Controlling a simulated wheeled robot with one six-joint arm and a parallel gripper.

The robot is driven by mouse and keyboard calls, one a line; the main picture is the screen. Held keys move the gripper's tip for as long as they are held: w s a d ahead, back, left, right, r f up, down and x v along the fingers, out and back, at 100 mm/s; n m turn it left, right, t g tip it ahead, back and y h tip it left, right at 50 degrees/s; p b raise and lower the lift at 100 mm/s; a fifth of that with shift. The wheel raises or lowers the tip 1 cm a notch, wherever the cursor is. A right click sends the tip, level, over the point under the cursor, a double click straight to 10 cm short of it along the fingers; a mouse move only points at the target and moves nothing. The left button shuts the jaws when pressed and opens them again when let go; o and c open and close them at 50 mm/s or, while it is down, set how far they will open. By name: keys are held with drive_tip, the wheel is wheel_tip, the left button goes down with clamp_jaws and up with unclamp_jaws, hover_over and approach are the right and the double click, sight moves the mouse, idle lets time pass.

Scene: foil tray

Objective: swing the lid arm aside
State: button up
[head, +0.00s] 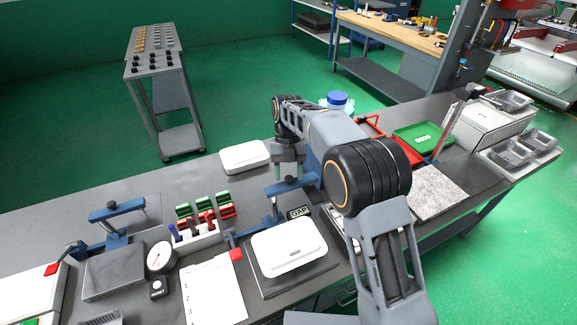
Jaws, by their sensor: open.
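A blue swing arm (291,186) stands near the middle of the bench, just behind a white lidded box (288,246) on a dark plate. I take it to be the lid arm, though I cannot be sure. My gripper (288,172) points down over this blue arm and is open. Its fingers are small and partly merge with the arm's upright handle, so I cannot tell whether they touch it. My own arm links hide the bench to the right of the gripper.
A second white box (245,156) lies behind left of the gripper. Another blue arm (116,210) stands over a grey plate at left. A dial gauge (161,257), red and green bins (206,211) and a paper list (212,291) lie between. Foil trays (513,152) sit at far right.

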drive_tip(key=p+v, duration=0.4)
drive_tip(key=v, duration=0.9)
drive_tip(key=shift+r+p, duration=0.35)
drive_tip(key=shift+r, duration=0.1)
